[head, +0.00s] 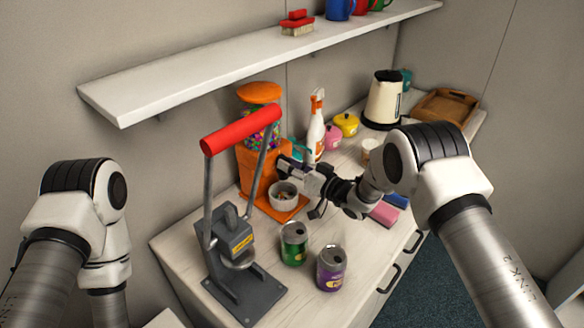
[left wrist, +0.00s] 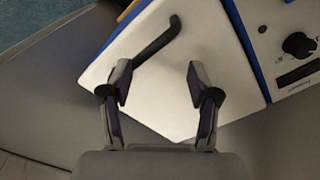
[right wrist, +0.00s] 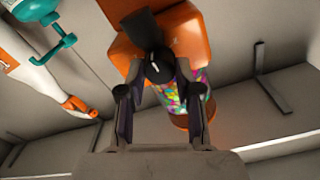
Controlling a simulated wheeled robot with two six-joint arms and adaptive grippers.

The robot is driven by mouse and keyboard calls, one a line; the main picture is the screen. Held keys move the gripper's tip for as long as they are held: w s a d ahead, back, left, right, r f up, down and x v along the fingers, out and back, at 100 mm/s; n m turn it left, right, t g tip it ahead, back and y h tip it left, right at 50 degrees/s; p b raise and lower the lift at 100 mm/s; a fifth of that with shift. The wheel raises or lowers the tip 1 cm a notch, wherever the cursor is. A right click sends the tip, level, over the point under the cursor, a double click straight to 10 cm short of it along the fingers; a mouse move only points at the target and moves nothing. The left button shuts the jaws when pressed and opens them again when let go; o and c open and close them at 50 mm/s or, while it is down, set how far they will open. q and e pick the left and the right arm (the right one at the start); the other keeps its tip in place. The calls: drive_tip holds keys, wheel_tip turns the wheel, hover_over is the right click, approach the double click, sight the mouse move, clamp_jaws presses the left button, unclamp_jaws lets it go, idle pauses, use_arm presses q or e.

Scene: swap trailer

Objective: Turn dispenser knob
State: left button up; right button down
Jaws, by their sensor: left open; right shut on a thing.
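The orange dispenser (head: 250,163) stands on the counter against the wall, with a clear globe of colourful candies. Its black knob (right wrist: 159,68) shows in the right wrist view, between my right fingers. My right gripper (head: 288,166) is at the dispenser's front, shut on the knob; the fingers also show in the right wrist view (right wrist: 158,92). A white bowl (head: 284,196) with small pieces in it sits below, on the dispenser's orange base. My left gripper (left wrist: 159,80) is open and empty in the left wrist view, over a white panel; its fingers are out of the head view.
A grey press with a red handle (head: 241,130) stands left of the dispenser. A green can (head: 293,244) and a purple can (head: 331,268) stand in front. A spray bottle (head: 315,130) and kettle (head: 383,100) are behind. A shelf (head: 215,65) hangs above.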

drive_tip(key=c, duration=1.1)
unclamp_jaws()
drive_tip(key=shift+s+a+f, duration=0.1)
drive_tip(key=shift+f, duration=0.1)
drive_tip(key=shift+c, duration=0.2)
drive_tip(key=o, duration=0.4)
drive_tip(key=shift+a, duration=0.1)
drive_tip(key=v, duration=1.1)
drive_tip(key=shift+s+d, duration=0.15)
drive_tip(key=shift+d, duration=0.1)
